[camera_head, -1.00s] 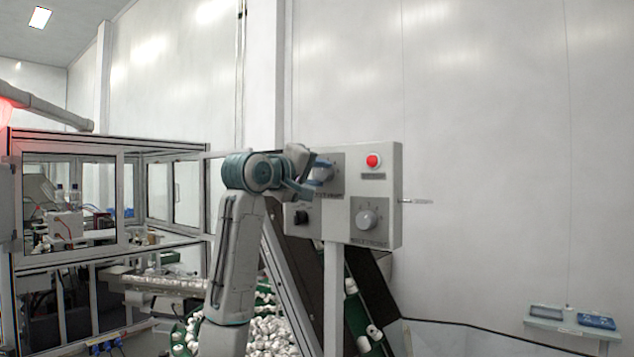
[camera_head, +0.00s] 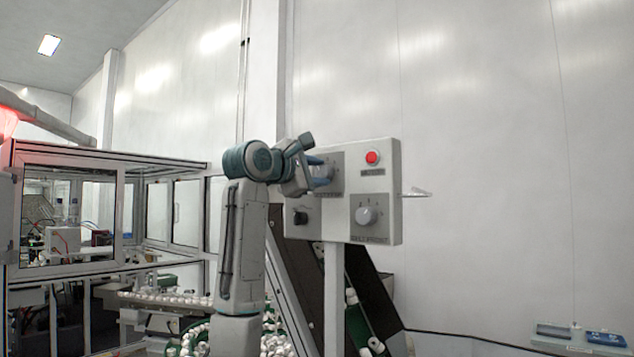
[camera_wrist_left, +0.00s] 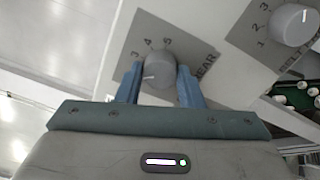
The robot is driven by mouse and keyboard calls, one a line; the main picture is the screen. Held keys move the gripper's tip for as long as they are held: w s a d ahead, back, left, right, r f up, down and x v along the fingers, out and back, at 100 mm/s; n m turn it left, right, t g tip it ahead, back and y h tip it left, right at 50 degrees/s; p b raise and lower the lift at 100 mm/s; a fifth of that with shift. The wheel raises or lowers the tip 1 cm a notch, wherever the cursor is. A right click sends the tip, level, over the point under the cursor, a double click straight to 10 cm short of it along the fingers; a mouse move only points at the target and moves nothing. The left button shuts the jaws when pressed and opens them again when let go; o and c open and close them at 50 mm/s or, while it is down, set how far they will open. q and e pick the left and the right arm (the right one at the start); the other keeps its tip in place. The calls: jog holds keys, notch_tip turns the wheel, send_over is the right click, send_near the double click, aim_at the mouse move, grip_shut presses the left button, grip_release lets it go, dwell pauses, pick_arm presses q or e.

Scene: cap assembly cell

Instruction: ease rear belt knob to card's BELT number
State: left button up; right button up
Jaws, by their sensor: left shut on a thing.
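The rear belt knob (camera_wrist_left: 158,68) is a grey round knob on a dark plate lettered "REAR" in the left wrist view. The numbers 3, 4 and 5 show around it, and its white mark points left, below the 3. In the head view the knob is mostly hidden by my gripper on the control panel (camera_head: 350,187). My left gripper (camera_head: 322,174) is shut on the knob, one blue finger on each side; it also shows in the left wrist view (camera_wrist_left: 159,86). I cannot make out a card with a BELT number. My right gripper is not in view.
A second grey knob (camera_head: 367,215) sits lower right on the panel. A red button (camera_head: 372,157) is above it, and a black switch (camera_head: 300,217) is lower left. A small thin ledge (camera_head: 415,192) sticks out right. A belt with white caps (camera_head: 375,345) runs below.

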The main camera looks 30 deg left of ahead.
pick_arm(q)
jog(key=shift+f+n+b, duration=0.1)
jog(key=shift+n+b, duration=0.25)
jog(key=shift+n, duration=0.15)
dwell(0.3)
jog(key=o, duration=1)
jog(key=shift+s+b, duration=0.3)
jog(key=s+b, duration=0.4)
jog(key=s, duration=0.6)
jog(key=shift+a, duration=0.45)
